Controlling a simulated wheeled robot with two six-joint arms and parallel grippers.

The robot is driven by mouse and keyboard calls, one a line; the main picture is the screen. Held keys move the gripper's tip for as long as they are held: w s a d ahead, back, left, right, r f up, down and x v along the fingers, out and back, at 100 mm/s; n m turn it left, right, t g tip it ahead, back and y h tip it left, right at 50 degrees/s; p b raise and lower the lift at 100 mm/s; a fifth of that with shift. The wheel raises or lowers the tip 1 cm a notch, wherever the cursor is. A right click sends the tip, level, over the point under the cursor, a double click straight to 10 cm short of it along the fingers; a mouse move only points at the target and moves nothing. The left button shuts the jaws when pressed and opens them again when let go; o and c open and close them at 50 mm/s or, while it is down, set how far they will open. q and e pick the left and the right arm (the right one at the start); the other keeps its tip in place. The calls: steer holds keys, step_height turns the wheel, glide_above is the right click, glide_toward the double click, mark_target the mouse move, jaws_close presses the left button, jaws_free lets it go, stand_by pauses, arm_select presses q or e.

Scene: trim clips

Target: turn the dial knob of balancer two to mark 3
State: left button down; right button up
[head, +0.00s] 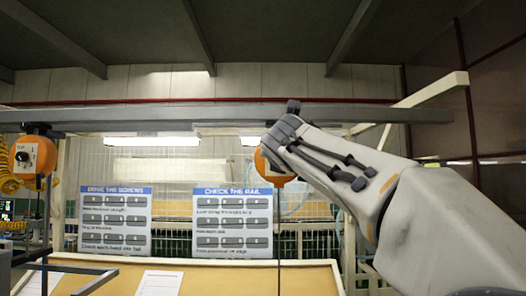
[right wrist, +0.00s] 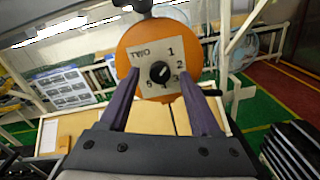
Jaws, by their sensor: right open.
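Balancer two (right wrist: 136,48) is an orange round housing in the right wrist view. Its pale square plate (right wrist: 182,48) reads TWO, with numbers set around a black dial knob (right wrist: 160,72). The 1 is upper right, with 2 and 3 below it on the right. The knob's pointer is too small to read surely. My right gripper (right wrist: 159,78) is open, its two purple fingers apart on either side of the knob, with nothing held. In the head view my right arm covers most of balancer two (head: 262,163) and hides its dial. My left gripper is not in view.
Another orange balancer (head: 38,155) with a dial hangs at the far left under the overhead rail (head: 230,114). Two sign boards, "Drive the screws" (head: 116,187) and "Check the rail" (head: 232,188), stand behind. A tan worktop (head: 225,278) lies below.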

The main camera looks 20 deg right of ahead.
steer(key=shift+w+d, duration=0.1)
steer(key=shift+w, duration=0.2)
jaws_close()
